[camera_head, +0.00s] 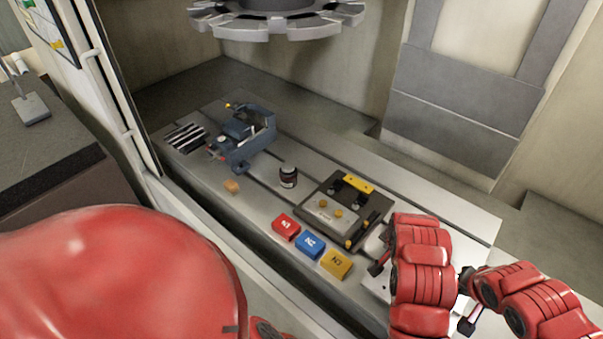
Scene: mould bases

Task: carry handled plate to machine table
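A pale flat plate (377,287), which I take to be the handled plate, lies at or just above the right front end of the grey machine table (255,205). My arms hide much of it, and I cannot make out its handles or whether it touches the table. My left gripper (378,266) is a small dark shape at the plate's left side, largely hidden by its red arm. My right gripper (467,300) is at the plate's right side, with dark finger parts showing. I cannot tell whether either is shut on the plate.
A dark fixture with yellow parts (318,216) stands just left of the plate. Red (286,226), blue (310,244) and yellow (336,263) blocks line the front edge. A black jar (288,177) and blue vise (243,140) stand further left. A tool carousel (277,20) hangs above.

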